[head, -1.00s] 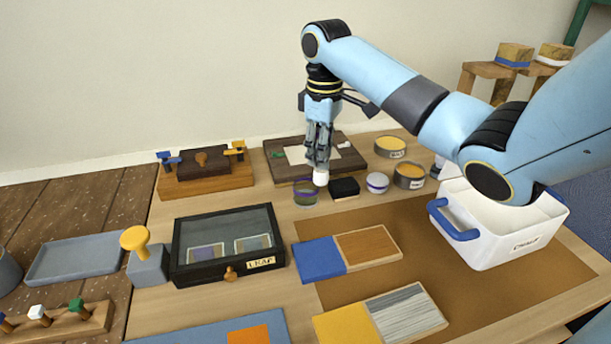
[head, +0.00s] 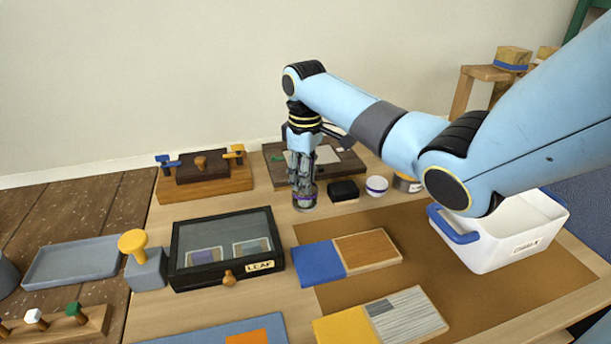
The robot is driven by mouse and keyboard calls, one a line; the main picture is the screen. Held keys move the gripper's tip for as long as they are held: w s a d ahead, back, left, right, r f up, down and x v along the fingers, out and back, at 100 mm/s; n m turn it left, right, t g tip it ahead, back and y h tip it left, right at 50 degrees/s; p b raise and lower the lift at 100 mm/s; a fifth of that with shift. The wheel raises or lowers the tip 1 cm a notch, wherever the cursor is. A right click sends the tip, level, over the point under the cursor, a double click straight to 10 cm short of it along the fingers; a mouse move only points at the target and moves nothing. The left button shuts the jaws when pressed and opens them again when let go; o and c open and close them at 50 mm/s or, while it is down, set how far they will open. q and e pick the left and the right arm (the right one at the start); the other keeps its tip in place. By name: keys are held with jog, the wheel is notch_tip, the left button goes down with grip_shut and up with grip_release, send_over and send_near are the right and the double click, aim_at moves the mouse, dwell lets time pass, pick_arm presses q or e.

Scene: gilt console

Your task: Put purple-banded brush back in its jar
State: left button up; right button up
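The small round jar (head: 304,202) with a purple band stands on the table in front of the wooden board. My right gripper (head: 303,184) points straight down, with its fingertips at the jar's mouth. Its fingers are close together, around the brush that showed white below the fingertips earlier. The brush is now hidden by the fingers and the jar, so how deep it sits is not clear. My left gripper is not in view.
A black block (head: 343,190) and a white round pot (head: 376,186) with a purple band stand just right of the jar. A glass-topped black case (head: 227,248) is in front left. A white bin (head: 505,240) stands at right.

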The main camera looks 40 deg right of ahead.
jog(key=o, duration=0.4)
notch_tip(320, 180, up, 12)
jog(key=shift+a+r, duration=0.1)
jog(key=shift+r, duration=0.05)
dwell(0.3)
dwell(0.4)
